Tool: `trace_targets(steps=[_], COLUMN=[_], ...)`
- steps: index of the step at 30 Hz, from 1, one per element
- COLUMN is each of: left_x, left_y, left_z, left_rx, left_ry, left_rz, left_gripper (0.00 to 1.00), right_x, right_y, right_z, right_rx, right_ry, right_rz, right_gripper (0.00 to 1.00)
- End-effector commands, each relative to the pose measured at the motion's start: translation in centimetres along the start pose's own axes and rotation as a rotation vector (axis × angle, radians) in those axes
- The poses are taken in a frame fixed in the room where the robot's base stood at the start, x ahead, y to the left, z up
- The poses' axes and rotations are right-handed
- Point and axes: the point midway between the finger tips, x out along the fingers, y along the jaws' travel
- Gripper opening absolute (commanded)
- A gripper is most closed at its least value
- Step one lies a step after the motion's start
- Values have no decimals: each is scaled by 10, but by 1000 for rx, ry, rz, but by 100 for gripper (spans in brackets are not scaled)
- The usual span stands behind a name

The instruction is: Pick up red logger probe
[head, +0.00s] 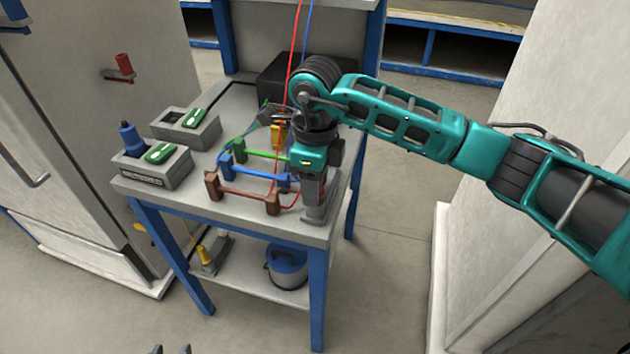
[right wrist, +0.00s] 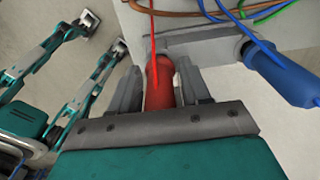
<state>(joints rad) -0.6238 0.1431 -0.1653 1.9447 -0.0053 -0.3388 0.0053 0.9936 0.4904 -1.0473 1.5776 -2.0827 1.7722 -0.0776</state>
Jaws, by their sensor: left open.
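The red logger probe (right wrist: 159,88) shows in the right wrist view, with a red cable running up from it. It stands between the two fingers of my right gripper (right wrist: 160,85). Whether the fingers press on it or only flank it, I cannot tell. In the head view my right gripper (head: 316,203) points down at the table's front right corner and hides the probe. A red cable (head: 293,50) hangs down there from above. Only the tips of my left gripper (head: 171,349) show, open and empty, at the bottom edge of the head view.
A blue probe (right wrist: 283,75) lies right of the red one. Two grey chargers (head: 150,178) (head: 190,131) stand at left.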

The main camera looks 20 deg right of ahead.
Motion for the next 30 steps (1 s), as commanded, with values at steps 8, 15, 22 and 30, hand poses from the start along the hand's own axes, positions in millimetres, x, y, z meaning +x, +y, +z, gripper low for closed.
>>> trace_targets(steps=[8,15,22,30], left_x=[0,0,0,-1], left_y=[0,0,-1,-1], left_z=[1,1,1,0], left_rx=[0,0,0,0], left_ry=[-1,-2,-3,-4], left_rz=[0,-1,-1,-2], left_gripper=[43,43,43,43], right_x=[0,-1,-1,-20], right_y=[0,0,0,-1], right_z=[0,0,0,0], right_rx=[0,0,0,0], right_ry=[0,-1,-1,-3], right_rz=[0,0,-1,-2], right_gripper=[20,0,0,0])
